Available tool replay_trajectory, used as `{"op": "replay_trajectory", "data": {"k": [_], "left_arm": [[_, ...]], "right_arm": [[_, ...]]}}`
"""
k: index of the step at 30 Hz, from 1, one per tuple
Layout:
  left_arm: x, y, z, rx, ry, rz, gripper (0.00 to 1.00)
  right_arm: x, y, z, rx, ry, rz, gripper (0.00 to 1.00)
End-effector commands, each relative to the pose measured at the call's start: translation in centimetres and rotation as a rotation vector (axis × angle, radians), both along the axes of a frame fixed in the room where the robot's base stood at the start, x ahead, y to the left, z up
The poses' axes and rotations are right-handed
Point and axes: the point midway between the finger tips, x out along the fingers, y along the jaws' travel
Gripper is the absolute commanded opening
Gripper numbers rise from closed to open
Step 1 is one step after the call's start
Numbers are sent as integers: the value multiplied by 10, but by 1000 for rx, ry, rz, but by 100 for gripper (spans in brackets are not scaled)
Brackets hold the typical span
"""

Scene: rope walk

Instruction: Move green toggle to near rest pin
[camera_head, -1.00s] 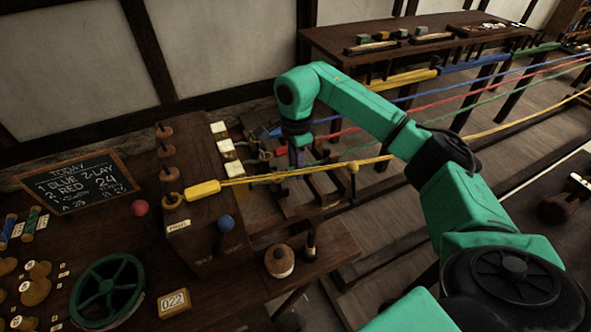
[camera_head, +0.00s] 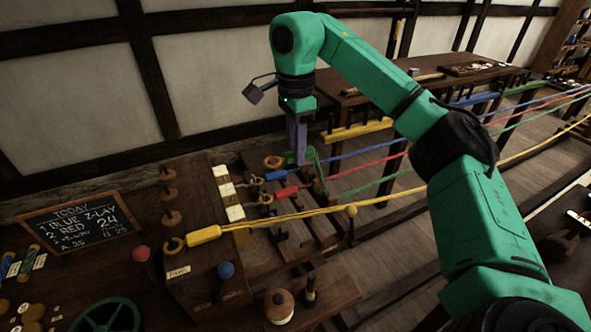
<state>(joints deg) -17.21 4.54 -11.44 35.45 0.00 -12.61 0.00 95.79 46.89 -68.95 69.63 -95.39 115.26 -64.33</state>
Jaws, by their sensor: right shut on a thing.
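My right gripper (camera_head: 299,160) points down behind the blue and red rope ends. It is shut on the green toggle, which is mostly hidden; a green piece (camera_head: 314,163) shows just right of the fingers, and a wooden ring (camera_head: 273,162) sits to their left. The green rope (camera_head: 375,186) runs from there to the right. The blue toggle (camera_head: 276,176) and red toggle (camera_head: 287,193) lie in front of the gripper. The yellow toggle (camera_head: 203,235) is at a wooden hook on the post board. I cannot tell which pin is the near rest pin. My left gripper is out of view.
Several wooden hooks (camera_head: 168,193) line the board at left, beside white blocks (camera_head: 227,190). A yellow-topped pin (camera_head: 351,211) stands by the yellow rope. Red (camera_head: 140,254) and blue (camera_head: 226,270) knobs stand nearer. A chalkboard (camera_head: 80,229) leans at left. Taut ropes cross on the right.

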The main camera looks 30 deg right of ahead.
Motion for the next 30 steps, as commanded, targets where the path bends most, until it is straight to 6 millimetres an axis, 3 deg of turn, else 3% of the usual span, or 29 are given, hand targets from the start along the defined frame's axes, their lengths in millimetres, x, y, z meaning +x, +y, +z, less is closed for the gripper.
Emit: {"op": "replay_trajectory", "data": {"k": [1,4,30], "left_arm": [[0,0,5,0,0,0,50],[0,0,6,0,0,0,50],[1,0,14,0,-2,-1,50]], "right_arm": [[0,1,11,3,-4,1,0],[0,1,16,4,-4,2,0],[0,2,18,7,-7,4,0]]}}
